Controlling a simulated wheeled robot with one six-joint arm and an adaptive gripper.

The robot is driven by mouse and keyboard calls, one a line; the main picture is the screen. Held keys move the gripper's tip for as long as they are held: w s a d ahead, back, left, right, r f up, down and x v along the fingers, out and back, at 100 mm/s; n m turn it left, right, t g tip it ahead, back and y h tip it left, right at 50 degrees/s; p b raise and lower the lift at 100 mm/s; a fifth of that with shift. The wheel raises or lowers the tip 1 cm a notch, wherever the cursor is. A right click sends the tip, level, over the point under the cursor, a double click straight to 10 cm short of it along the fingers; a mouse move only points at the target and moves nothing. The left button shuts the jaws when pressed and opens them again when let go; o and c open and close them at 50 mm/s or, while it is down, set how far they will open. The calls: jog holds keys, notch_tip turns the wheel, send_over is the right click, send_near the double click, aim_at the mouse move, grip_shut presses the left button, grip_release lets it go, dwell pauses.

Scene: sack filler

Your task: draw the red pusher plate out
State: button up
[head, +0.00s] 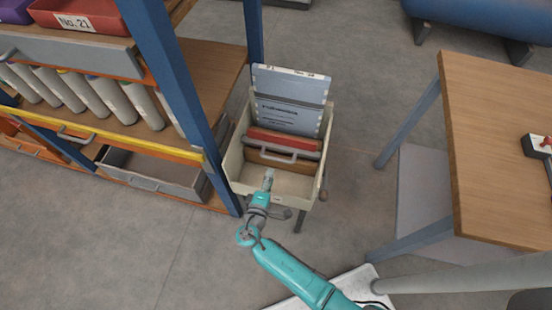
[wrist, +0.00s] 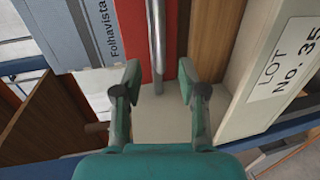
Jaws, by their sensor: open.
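The red pusher plate (head: 285,138) stands across the inside of a cream bin (head: 233,165), with a metal bar handle (head: 272,156) on its near side. In the wrist view the red plate (wrist: 133,35) shows behind the bar handle (wrist: 156,40). My gripper (head: 268,174) is over the near part of the bin, close to the handle. In the wrist view my gripper (wrist: 158,76) is open, and the lower end of the bar shows between its fingertips. I cannot tell how deep the bar sits between them. Nothing is held.
A grey panel (head: 290,88) with printed labels stands at the bin's back. A shelf rack with a blue post (head: 180,75) rises close on the left. A wooden table (head: 500,150) stands on the right, with open floor between.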

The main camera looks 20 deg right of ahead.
aim_at(276, 159)
jog(key=x, duration=0.9)
jog(key=shift+w+d, duration=0.15)
jog(key=shift+w, duration=0.05)
grip_shut()
